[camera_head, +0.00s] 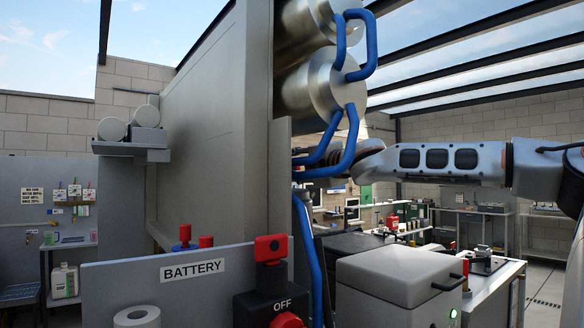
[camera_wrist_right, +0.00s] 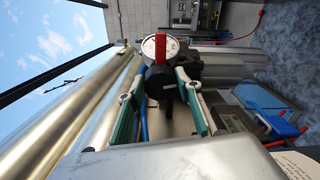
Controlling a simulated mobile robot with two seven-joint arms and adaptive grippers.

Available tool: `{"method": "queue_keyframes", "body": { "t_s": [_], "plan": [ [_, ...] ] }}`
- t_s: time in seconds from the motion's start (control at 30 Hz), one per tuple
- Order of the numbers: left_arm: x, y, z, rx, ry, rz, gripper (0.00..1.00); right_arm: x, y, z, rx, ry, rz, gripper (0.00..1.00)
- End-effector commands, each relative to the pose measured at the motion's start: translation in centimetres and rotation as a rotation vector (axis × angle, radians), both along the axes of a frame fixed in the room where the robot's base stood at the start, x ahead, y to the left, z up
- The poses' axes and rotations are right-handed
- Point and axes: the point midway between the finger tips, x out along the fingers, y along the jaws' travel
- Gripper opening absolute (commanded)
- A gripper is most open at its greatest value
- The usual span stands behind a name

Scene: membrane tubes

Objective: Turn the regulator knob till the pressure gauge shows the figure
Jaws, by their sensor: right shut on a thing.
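In the right wrist view the regulator's black knob (camera_wrist_right: 162,84) sits between the two teal-backed fingers of my right gripper (camera_wrist_right: 163,80). The gripper is shut on it. A pale line marks the knob's face. Just above it in the picture is the pressure gauge (camera_wrist_right: 173,47), a round white dial. A red bar (camera_wrist_right: 160,47) crosses the gauge's face, and I cannot read the figure. In the head view my right arm reaches in from the right, its end behind blue hoses; knob and gauge are hidden there. My left gripper is not in view.
Steel membrane tubes (camera_head: 310,92) with blue hoses (camera_head: 352,135) stand close to my right arm. A grey panel (camera_head: 205,130) stands left of them. In front are a BATTERY panel (camera_head: 130,275), a red-and-black switch (camera_head: 270,250) and a grey box (camera_head: 395,275).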

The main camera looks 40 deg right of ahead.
Motion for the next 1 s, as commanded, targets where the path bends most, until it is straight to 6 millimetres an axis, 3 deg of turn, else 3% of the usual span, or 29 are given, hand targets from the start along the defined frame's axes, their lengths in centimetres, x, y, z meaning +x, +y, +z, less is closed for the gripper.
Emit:
{"method": "queue_keyframes", "body": {
  "t_s": [0.1,0.13,0.2,0.67,1.0],
  "plan": [
    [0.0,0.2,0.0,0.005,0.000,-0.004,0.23,0.0,0.0,0.1,-0.001,-0.001,-0.001,0.13],
    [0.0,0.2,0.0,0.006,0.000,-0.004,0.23,0.0,0.0,0.1,-0.001,-0.001,-0.001,0.37],
    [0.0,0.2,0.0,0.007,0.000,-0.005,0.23,0.0,0.0,0.1,-0.001,-0.001,0.000,0.51],
    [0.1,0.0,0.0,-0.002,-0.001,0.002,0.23,-0.6,0.1,0.1,-0.002,-0.002,0.000,0.51],
    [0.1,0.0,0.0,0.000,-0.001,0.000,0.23,-5.0,0.6,0.3,-0.002,-0.004,0.001,0.51]
  ]
}}
